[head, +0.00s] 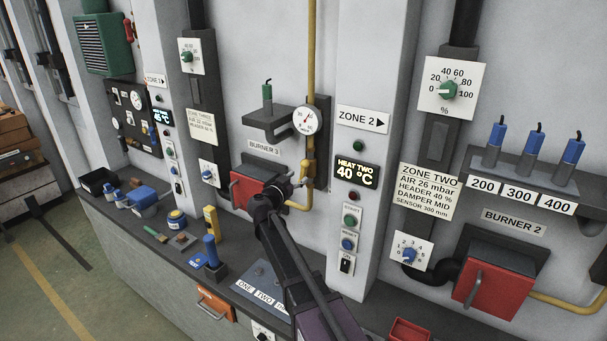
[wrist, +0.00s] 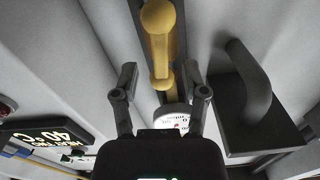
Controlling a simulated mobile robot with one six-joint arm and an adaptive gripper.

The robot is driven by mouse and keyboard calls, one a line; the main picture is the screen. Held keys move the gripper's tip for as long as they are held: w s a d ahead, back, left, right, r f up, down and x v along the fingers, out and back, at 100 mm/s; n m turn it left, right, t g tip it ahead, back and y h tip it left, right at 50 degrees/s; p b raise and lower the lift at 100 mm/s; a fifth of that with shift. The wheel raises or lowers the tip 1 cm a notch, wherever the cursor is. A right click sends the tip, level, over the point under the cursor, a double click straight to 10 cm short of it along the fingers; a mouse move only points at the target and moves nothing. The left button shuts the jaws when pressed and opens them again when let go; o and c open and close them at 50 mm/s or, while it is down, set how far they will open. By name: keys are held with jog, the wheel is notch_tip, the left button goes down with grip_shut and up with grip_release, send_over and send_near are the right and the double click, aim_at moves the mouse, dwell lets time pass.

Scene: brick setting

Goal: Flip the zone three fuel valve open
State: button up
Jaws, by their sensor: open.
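The yellow fuel pipe (head: 312,50) runs down the wall beside burner 3 (head: 258,187), past a round white gauge (head: 306,120). It bends toward the burner low down. A brownish fitting (head: 311,170) sits on the pipe below the gauge; I cannot tell the valve's lever or its position clearly. My gripper (head: 292,183) is in front of this lower pipe and partly hides it. In the wrist view my gripper (wrist: 160,73) is open, with a yellow pipe section (wrist: 159,45) showing between its fingers. Contact cannot be told. The gauge (wrist: 172,116) shows partly behind the gripper.
The red burner 3 door is close left of my gripper. The zone two display (head: 356,172) and buttons are on the pillar to the right. A small shelf (head: 272,122) juts out above. The bench below holds a blue-handled tool (head: 211,252) and several small items.

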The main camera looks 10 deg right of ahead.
aim_at(302, 174)
jog(key=shift+x, duration=2.1)
grip_shut()
